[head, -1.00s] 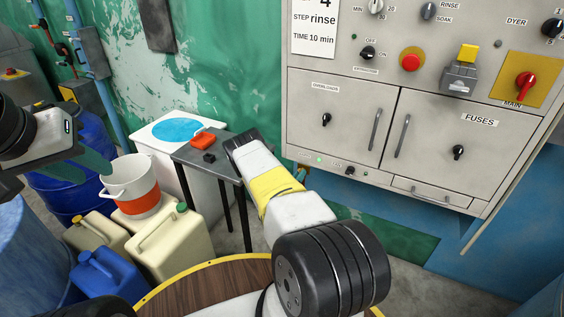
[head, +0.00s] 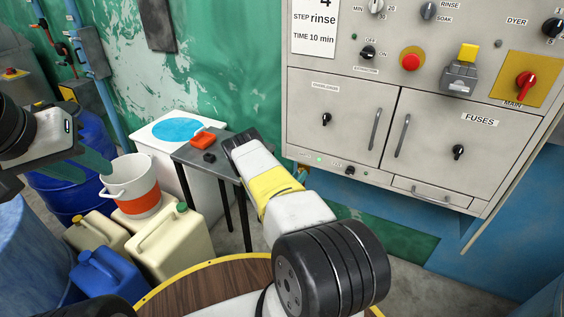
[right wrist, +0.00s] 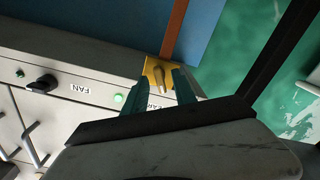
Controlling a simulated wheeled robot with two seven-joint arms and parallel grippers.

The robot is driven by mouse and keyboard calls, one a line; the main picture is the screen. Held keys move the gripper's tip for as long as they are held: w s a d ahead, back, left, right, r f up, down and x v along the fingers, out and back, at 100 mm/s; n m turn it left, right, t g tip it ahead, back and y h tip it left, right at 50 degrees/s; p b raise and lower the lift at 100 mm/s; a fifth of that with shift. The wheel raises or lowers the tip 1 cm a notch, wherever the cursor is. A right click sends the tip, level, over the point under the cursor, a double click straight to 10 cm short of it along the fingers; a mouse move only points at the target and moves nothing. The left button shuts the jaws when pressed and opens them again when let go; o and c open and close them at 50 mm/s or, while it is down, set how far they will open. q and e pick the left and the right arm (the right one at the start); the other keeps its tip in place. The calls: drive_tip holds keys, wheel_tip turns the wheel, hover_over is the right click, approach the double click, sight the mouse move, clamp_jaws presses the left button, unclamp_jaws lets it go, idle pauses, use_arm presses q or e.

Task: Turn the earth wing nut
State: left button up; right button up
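The earth wing nut (right wrist: 159,75) is brass-coloured and sits on a small yellow plate at the lower edge of the grey cabinet, in the right wrist view. A partly covered label is beside it. My right gripper (right wrist: 161,84) is open, with its teal fingertips on either side of the nut in that view. I cannot tell whether they touch it. In the head view my right gripper (head: 301,174) is mostly hidden behind its own wrist, and the nut is hard to make out. My left gripper (head: 95,164) hangs at the left above the white bucket; its opening is unclear.
The grey cabinet (head: 345,146) has knobs, handles and a red main switch (head: 526,85). A FAN knob (right wrist: 43,83) and a green lamp (right wrist: 118,98) are near the nut. A small dark table (head: 190,154), white bucket (head: 128,178) and several jerrycans stand left.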

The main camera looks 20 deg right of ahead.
drive_tip(key=v, duration=0.7)
idle(0.3)
